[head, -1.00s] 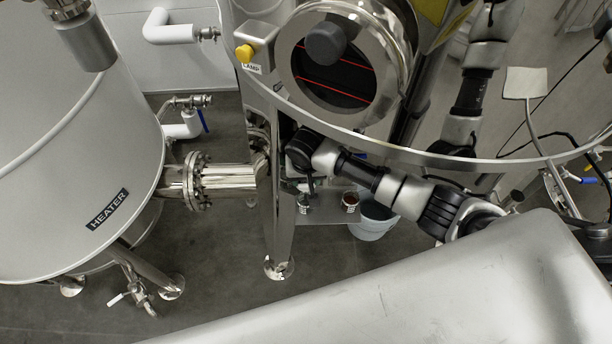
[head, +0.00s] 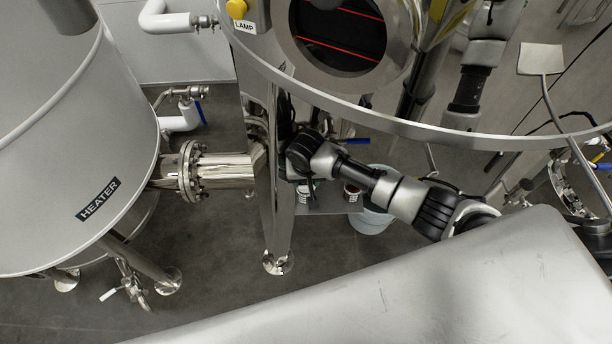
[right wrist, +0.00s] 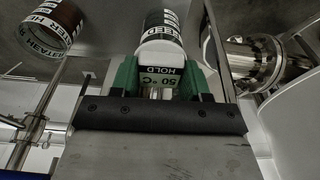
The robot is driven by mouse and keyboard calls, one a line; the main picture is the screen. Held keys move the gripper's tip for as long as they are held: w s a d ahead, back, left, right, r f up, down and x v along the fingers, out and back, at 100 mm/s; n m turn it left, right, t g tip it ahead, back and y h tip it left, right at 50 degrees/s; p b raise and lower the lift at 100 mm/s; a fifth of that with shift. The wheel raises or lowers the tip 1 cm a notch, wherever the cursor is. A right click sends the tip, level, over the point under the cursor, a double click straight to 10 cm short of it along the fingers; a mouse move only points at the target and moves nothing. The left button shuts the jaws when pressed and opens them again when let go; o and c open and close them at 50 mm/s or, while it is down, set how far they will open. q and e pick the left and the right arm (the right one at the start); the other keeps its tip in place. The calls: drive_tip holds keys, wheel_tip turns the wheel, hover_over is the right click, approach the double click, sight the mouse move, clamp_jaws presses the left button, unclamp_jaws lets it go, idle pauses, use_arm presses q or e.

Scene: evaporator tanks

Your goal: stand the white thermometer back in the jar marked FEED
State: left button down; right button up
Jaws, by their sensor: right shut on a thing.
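The jar marked FEED (right wrist: 165,22) is right beyond the fingers in the right wrist view, dark with a black-and-white label. Whether the held piece is inside the jar or in front of it, I cannot tell. In the head view my right wrist hides the gripper, just above the small jars. My left gripper is not in view.
A brown jar marked HEATER (right wrist: 52,28) stands near the FEED jar; it also shows in the head view (head: 352,192). A steel leg (head: 276,215) stands left of my right wrist. A pale bucket (head: 373,220) is below right. The HEATER tank (head: 70,150) fills the left.

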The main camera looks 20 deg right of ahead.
drive_tip(key=shift+f, duration=0.1)
drive_tip(key=o, duration=1.1)
drive_tip(key=shift+c, duration=0.2)
wheel_tip(320, 180, up, 11)
drive_tip(key=s+b, duration=0.1)
drive_tip(key=shift+s+a+f, duration=0.15)
drive_tip(key=shift+s+a, duration=0.05)
drive_tip(key=shift+s, duration=0.1)
